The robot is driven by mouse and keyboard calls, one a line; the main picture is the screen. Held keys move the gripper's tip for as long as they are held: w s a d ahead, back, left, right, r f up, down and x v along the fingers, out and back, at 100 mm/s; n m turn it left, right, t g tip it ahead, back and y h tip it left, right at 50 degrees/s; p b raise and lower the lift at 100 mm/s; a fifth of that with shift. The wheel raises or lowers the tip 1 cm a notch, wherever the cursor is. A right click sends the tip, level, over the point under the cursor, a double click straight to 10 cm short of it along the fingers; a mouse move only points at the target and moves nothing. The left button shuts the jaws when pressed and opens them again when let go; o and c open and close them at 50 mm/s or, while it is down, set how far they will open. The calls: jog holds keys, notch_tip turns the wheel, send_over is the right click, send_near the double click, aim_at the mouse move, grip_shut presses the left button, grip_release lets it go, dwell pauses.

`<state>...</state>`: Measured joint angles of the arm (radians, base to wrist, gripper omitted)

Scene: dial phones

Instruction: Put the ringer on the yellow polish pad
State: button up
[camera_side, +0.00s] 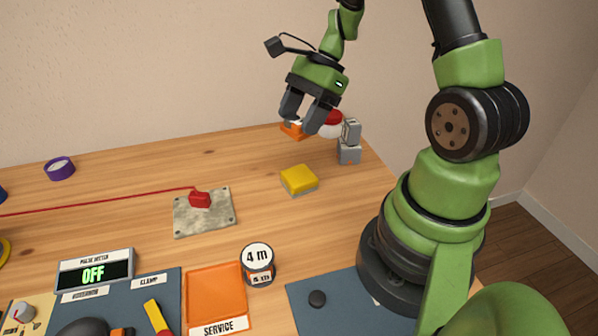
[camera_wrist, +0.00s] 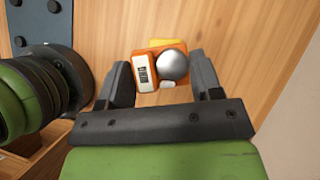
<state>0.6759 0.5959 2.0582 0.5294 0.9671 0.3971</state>
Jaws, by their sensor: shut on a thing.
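The ringer (camera_wrist: 172,65), an orange block with a silver dome and a white labelled part, sits between the fingers of my gripper (camera_wrist: 158,70) in the wrist view. My gripper is shut on it. In the side view my gripper (camera_side: 299,122) points down above the table, and the ringer's orange body (camera_side: 291,131) shows partly between and below the fingers. The yellow polish pad (camera_side: 299,178) lies on the wooden table, in front of and below the gripper in the side view. A yellow strip (camera_wrist: 168,42) of it shows just beyond the ringer in the wrist view.
A red-and-white round object (camera_side: 331,126) and a grey stacked block (camera_side: 349,142) stand just right of the gripper. A metal plate (camera_side: 204,220) with a red cabled piece lies left of the pad. A tape roll (camera_side: 257,263) and orange service tray (camera_side: 213,291) are nearer.

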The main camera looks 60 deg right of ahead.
notch_tip(320, 180, down, 10)
jog(key=shift+s+a+r, duration=0.1)
jog(key=shift+s, duration=0.05)
dwell(0.3)
jog(key=o, duration=1)
jog(key=shift+o, duration=0.2)
jog(key=v, duration=1.1)
jog(key=a+r+n+h, duration=0.3)
jog(key=a+r+n, duration=0.6)
jog(key=r, duration=0.3)
jog(key=s+a+r+n+t+h, duration=0.1)
jog(key=s+a+r+n+t, duration=0.3)
jog(key=s+a+n, duration=0.4)
jog(key=shift+s+r+n+t, duration=0.3)
jog(key=shift+r+n, duration=0.35)
jog(key=shift+n, duration=0.15)
